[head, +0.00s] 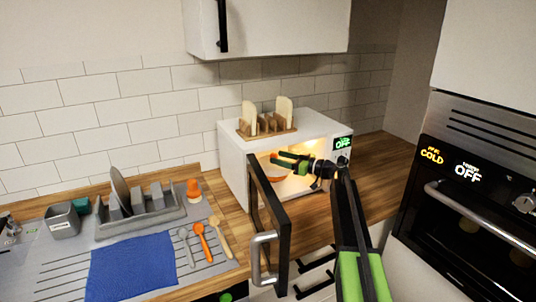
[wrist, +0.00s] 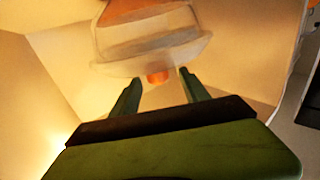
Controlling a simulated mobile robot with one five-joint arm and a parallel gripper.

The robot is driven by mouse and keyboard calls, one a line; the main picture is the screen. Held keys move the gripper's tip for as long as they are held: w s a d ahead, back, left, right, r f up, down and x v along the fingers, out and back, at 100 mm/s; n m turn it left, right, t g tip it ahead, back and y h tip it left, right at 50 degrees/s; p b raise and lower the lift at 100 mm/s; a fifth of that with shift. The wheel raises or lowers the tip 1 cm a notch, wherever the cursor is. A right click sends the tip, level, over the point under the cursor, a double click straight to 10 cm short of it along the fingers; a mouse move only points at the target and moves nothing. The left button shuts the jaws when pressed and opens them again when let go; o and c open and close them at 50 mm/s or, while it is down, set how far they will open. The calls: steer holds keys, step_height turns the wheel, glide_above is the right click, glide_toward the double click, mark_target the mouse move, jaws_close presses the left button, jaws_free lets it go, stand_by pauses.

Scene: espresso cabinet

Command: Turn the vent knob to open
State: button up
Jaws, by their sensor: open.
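A clear container with orange contents (wrist: 150,45) is inside the lit white microwave (head: 235,165). An orange knob-like piece (wrist: 157,77) sticks out at its near edge in the wrist view. It may be the vent knob; its setting cannot be read. My gripper (wrist: 160,76) is open, with its green fingertips on either side of this orange piece; contact cannot be told. In the head view my gripper (head: 280,158) reaches into the microwave's opening. An orange patch of the container (head: 272,174) shows just below the fingers, and the rest is mostly hidden.
The microwave door (head: 270,225) stands open toward me, left of my arm. A wooden rack with bread (head: 268,126) stands on the microwave. A dish rack (head: 140,215), a blue cloth (head: 130,267) and several utensils are at left. An oven (head: 470,215) stands at right.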

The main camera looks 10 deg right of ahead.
mark_target(268, 159)
steer(key=x, duration=0.6)
steer(key=shift+w+f, duration=0.1)
steer(key=shift+w, duration=0.15)
steer(key=shift+c, duration=0.3)
jaws_close()
steer(key=shift+s+a, duration=0.1)
steer(key=shift+a, duration=0.35)
steer(key=shift+d+m+t+h, duration=0.3)
steer(key=shift+d+t, duration=0.1)
